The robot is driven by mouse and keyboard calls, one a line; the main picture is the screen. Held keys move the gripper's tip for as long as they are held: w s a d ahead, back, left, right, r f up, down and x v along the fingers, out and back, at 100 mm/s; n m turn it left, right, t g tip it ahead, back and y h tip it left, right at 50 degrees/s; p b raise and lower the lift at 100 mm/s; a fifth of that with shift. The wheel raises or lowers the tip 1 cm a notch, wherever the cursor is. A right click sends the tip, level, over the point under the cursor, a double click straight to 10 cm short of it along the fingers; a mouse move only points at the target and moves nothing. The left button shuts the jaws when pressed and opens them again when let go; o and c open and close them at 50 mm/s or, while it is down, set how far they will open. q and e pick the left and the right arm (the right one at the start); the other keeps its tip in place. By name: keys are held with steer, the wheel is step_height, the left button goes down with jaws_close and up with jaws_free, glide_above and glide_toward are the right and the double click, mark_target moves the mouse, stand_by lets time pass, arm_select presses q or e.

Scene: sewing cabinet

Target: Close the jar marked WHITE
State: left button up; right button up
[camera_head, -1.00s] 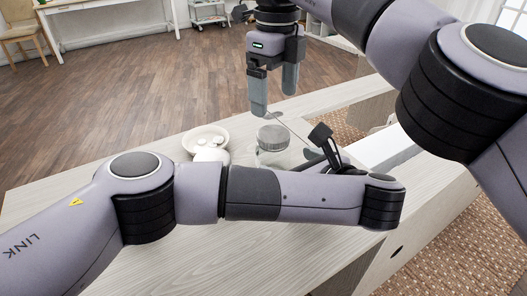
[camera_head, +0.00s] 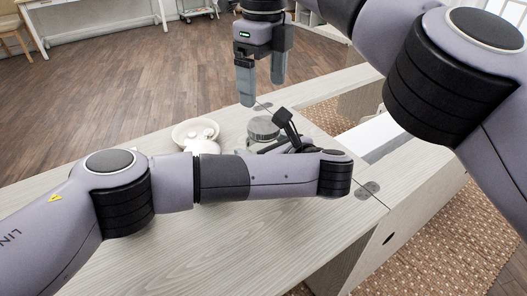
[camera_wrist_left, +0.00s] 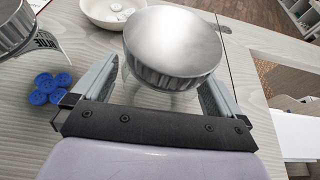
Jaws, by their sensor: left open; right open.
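A glass jar with a silver metal lid (camera_head: 263,127) stands on the pale wooden top; no label on it shows. In the left wrist view the same lid (camera_wrist_left: 174,45) lies between the spread fingers of my left gripper (camera_wrist_left: 156,82), and it looks seated on the jar. My left gripper (camera_head: 274,137) is open beside the jar in the head view, partly hidden by its own arm. I cannot tell whether the fingers touch the jar. My right gripper (camera_head: 261,88) is open and empty, pointing down above and behind the jar.
A white bowl (camera_head: 181,136) stands left of the jar; white buttons (camera_wrist_left: 117,9) lie in it. A second lidded jar (camera_wrist_left: 13,27), its label partly readable as ending in "UE", stands near blue buttons (camera_wrist_left: 48,89). The near wooden top (camera_head: 230,222) is clear.

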arm_select(q)
steer(key=shift+w+a+f, duration=0.15)
steer(key=shift+w, duration=0.1)
steer(key=c, duration=1.4)
jaws_close()
arm_select(e)
steer(key=shift+c, duration=1)
steer(key=n, duration=0.6)
steer(key=shift+r, duration=0.15)
steer(key=n, duration=0.7)
steer(key=shift+r+n, duration=0.1)
steer(key=shift+n, duration=0.2)
